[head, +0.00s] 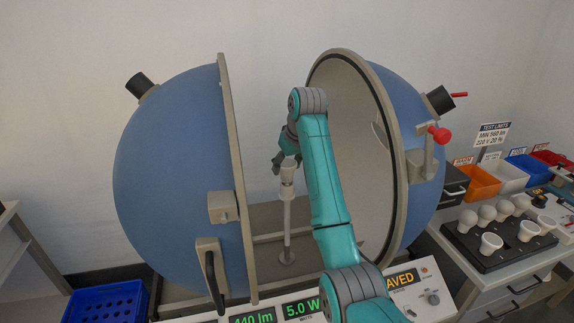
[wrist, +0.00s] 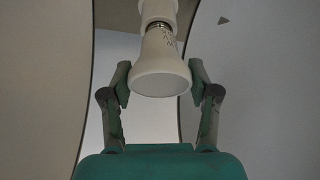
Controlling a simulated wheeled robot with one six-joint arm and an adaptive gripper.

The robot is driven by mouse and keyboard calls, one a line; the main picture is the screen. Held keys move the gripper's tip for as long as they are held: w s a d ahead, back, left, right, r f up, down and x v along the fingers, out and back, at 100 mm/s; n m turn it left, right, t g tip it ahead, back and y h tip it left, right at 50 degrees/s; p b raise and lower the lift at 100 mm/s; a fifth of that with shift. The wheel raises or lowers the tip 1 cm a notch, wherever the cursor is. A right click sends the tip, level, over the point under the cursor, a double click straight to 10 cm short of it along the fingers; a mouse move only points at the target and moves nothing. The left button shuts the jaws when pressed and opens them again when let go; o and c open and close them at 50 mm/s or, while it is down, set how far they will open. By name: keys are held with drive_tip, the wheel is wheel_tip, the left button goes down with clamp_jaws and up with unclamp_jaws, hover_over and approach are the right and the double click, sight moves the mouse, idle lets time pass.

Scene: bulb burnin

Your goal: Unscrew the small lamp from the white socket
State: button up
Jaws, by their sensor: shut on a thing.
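The small white lamp (wrist: 160,68) is a flared cone with its wide flat face toward the wrist camera. Its narrow neck meets the white socket (wrist: 158,10), with a thin strip of metal showing between them. In the head view the socket (head: 287,190) tops an upright post between two open sphere halves. My gripper (wrist: 160,82) has one finger on each side of the lamp's wide end and is shut on it. In the head view my gripper (head: 286,160) is at the post's top, partly hiding the lamp.
The blue left half (head: 170,170) and the right half (head: 345,130) of the sphere stand close on both sides of my arm. A black tray (head: 480,250) of white lamps and several coloured bins (head: 480,183) are at right. A blue crate (head: 105,303) is at lower left.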

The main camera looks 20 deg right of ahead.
drive_tip(key=n+y, duration=0.1)
drive_tip(key=n, duration=0.2)
drive_tip(key=n+g+y, duration=0.1)
drive_tip(key=n, duration=0.2)
drive_tip(key=o, duration=1)
drive_tip(key=shift+o, duration=0.2)
drive_tip(key=m+h, duration=0.1)
drive_tip(key=m, duration=0.1)
drive_tip(key=m+t+h, duration=0.1)
drive_tip(key=m, duration=0.2)
drive_tip(key=shift+m, duration=0.3)
drive_tip(key=m+h, duration=0.2)
drive_tip(key=m, duration=0.4)
drive_tip(key=m+h, duration=0.1)
drive_tip(key=m, duration=0.2)
drive_tip(key=m+g+h, duration=0.1)
drive_tip(key=m, duration=0.4)
drive_tip(key=m+g+h, duration=0.1)
drive_tip(key=m, duration=0.2)
drive_tip(key=shift+g+h, duration=0.3)
